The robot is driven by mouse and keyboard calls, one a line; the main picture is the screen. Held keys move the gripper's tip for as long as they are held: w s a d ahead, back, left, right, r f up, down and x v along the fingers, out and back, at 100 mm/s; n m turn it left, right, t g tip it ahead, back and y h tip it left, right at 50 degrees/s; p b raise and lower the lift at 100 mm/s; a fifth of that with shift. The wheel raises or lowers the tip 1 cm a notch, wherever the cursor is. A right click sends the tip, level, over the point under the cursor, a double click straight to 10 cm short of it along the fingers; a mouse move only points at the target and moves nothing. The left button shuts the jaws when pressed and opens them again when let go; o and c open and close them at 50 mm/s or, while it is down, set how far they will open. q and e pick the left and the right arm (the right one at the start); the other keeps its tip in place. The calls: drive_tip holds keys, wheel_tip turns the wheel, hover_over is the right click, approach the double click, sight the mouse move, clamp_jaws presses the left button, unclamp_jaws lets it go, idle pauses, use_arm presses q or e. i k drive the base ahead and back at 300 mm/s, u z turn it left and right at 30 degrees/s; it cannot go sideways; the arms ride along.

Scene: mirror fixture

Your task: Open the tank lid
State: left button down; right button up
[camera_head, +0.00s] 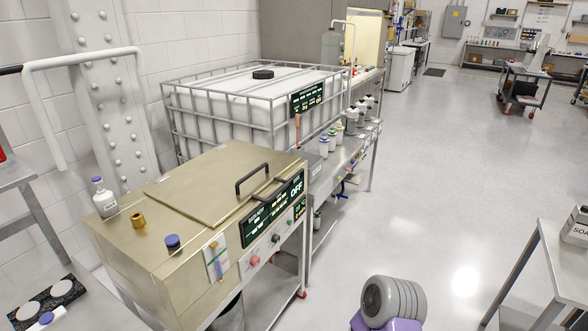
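A brass-coloured box tank (150,262) stands on a metal frame at the left. Its flat lid (195,185) lies shut on top, with a dark handle (252,179) near the front right edge. A dark panel (272,210) on the front face reads "OFF". Behind it stands a large white tank (235,110) in a grey cage, with a black round cap (263,74) on top. Neither of my grippers shows in the view.
A white bottle (105,203), a brass fitting (138,220) and a blue-capped piece (172,243) sit on the box's left part. A bench with bottles (323,145) adjoins it. A table (545,250) stands at the right.

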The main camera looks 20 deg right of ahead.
sight(208, 190)
drive_tip(key=z, duration=1.85)
drive_tip(key=i, duration=2.35)
drive_tip(key=u, duration=3.2)
